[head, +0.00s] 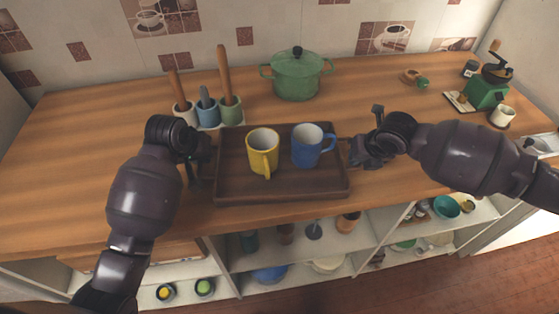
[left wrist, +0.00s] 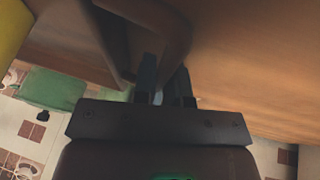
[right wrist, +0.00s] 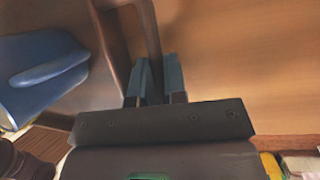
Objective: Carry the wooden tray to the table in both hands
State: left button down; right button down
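The dark wooden tray (head: 285,183) lies flat on the wooden counter, near its front edge. A yellow mug (head: 262,150) and a blue mug (head: 306,146) stand upright on it. My left gripper (head: 201,163) is at the tray's left end; in the left wrist view its fingers (left wrist: 165,80) close on the tray's handle (left wrist: 170,35). My right gripper (head: 357,153) is at the right end; in the right wrist view its fingers (right wrist: 157,78) sit close on both sides of the tray's edge (right wrist: 148,30). The contact points are partly hidden.
Behind the tray stand utensil pots (head: 208,114) and a green lidded pot (head: 297,76). A green coffee grinder (head: 487,92) and a white cup (head: 503,116) are at the far right. Open shelves (head: 300,258) with dishes lie below the counter. The counter's left part is clear.

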pick_arm(q)
jog(key=shift+r, duration=0.2)
pick_arm(e)
jog(key=shift+w+r, duration=0.1)
jog(key=shift+r, duration=0.1)
